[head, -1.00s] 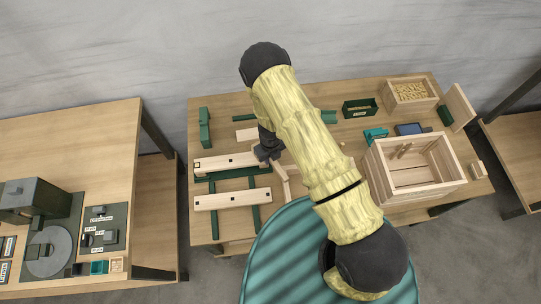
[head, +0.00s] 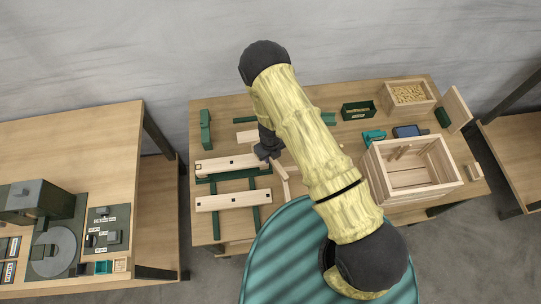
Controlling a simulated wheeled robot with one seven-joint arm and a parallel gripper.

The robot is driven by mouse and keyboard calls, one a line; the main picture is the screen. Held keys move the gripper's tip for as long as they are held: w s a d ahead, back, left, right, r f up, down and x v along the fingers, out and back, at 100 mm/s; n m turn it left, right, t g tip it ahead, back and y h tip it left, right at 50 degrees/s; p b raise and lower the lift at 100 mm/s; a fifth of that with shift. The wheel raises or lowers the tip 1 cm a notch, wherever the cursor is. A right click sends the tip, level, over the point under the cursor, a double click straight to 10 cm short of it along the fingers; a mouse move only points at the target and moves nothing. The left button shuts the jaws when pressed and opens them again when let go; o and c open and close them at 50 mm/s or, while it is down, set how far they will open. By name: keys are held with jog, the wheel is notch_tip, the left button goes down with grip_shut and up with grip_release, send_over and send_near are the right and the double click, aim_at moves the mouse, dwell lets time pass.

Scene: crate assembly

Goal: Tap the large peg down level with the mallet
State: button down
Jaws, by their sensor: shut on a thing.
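My gripper (head: 267,153) is shut at the right end of the upper pale wooden board (head: 222,165). A pale wooden piece (head: 281,174) slants down and right from my gripper; it looks like the mallet, but its head and handle are hard to tell apart at this size. My arm hides part of that area. The upper board lies on green supports and has small dark square marks along its top. The large peg is too small to make out, and I cannot tell its height.
A second pale board (head: 225,201) lies parallel below on green rails. An open wooden crate (head: 378,172) stands to the right. Behind it are a dark green bin (head: 359,110) and a wooden box of small parts (head: 386,92). A green block (head: 206,128) stands at the left edge.

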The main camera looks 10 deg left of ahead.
jog(key=shift+r, duration=0.1)
notch_tip(320, 180, up, 4)
jog(key=p, duration=0.3)
jog(key=shift+p, duration=0.3)
